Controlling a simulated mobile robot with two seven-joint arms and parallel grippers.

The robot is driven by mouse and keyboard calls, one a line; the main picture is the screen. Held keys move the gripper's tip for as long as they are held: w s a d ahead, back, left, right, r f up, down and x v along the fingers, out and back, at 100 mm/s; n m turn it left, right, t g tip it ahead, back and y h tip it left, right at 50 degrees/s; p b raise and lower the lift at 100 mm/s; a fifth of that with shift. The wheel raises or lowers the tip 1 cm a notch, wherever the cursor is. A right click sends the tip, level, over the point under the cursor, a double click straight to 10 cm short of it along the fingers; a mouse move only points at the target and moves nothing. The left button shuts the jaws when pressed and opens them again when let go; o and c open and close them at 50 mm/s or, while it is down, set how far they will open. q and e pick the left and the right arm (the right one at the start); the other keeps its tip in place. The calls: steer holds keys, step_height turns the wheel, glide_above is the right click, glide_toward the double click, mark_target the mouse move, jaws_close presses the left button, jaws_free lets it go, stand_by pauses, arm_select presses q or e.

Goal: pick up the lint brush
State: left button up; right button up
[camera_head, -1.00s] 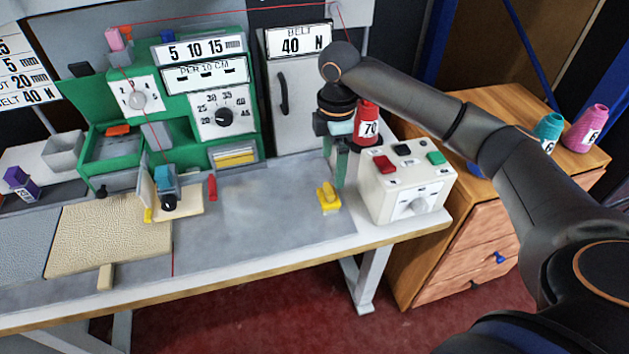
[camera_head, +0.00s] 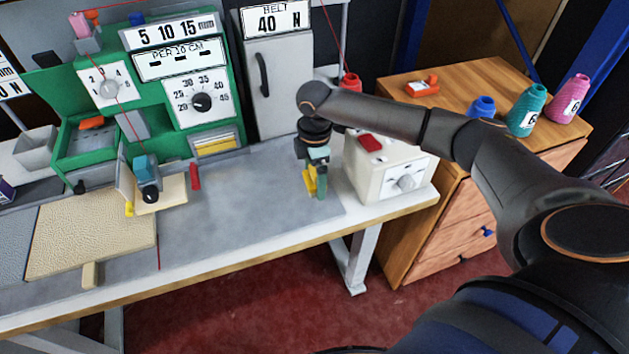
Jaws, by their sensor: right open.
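A small yellow item (camera_head: 309,182), which I take to be the lint brush, stands on the grey bench top left of the white control box. My right gripper (camera_head: 319,186) points down right at it, jaws open. One greenish finger overlaps the yellow item in the picture and partly hides it. I cannot tell whether they touch or whether the item is between the fingers. My left gripper is not in view.
The white control box (camera_head: 370,178) with a red button stands close right of the gripper. A green machine (camera_head: 150,85) is at the back left. A beige rug piece (camera_head: 90,235) lies at left. The grey bench top (camera_head: 250,205) left of the gripper is clear.

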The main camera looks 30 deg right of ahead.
steer(key=shift+f, duration=0.3)
steer(key=shift+c, duration=0.4)
steer(key=c, duration=1.2)
